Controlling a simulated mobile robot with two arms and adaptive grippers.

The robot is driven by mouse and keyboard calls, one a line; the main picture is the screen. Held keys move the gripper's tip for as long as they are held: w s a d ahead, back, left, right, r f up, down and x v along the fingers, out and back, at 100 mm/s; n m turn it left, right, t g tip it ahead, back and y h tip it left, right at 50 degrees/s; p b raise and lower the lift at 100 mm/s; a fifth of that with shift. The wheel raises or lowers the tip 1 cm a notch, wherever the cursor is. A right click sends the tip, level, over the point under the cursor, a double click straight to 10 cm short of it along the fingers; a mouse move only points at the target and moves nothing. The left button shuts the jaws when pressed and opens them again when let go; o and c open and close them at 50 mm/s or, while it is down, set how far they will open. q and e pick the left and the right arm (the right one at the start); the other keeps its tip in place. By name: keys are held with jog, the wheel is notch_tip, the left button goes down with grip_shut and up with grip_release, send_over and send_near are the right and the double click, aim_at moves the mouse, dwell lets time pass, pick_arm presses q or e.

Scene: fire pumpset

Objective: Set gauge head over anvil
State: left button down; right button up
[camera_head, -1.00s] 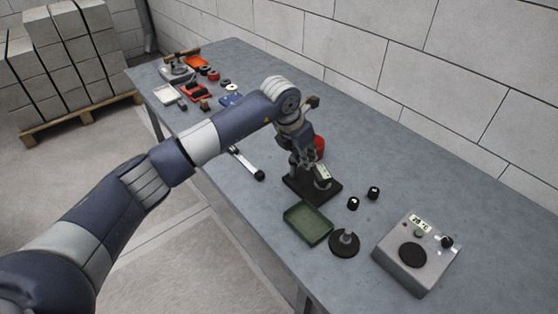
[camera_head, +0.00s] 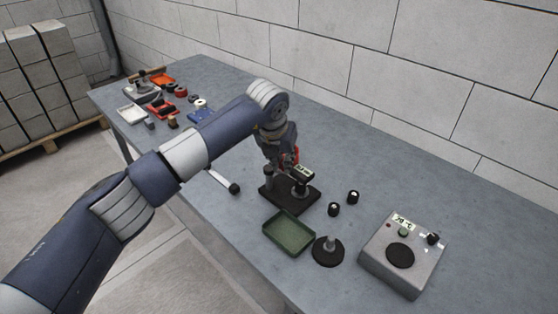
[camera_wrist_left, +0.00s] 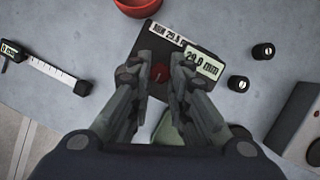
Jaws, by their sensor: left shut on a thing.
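The gauge stand has a black base (camera_head: 270,196) on the bench, and its base also shows in the wrist view (camera_wrist_left: 150,56). The gauge head's display (camera_head: 302,174) sits above the base at its right side; in the wrist view it reads 29.8 mm (camera_wrist_left: 201,63). A pale metal piece (camera_head: 300,189), apparently the anvil, stands under the display. My left gripper (camera_head: 283,162) is over the stand. In the wrist view its fingers (camera_wrist_left: 158,78) flank a small red knob (camera_wrist_left: 159,73), closed on the gauge head. Exact finger contact is partly hidden. My right gripper is out of view.
A green tray (camera_head: 289,234) and a black disc with a metal post (camera_head: 327,251) lie in front. Two black cylinders (camera_head: 333,210) (camera_head: 353,197) and a grey box (camera_head: 404,254) stand right. A red bowl (camera_wrist_left: 138,6) is behind the stand. A caliper-like bar (camera_head: 222,181) lies left.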

pick_arm(q)
jog(key=c, duration=1.5)
grip_release()
jog(key=v, duration=1.2)
jog(key=shift+w, duration=0.1)
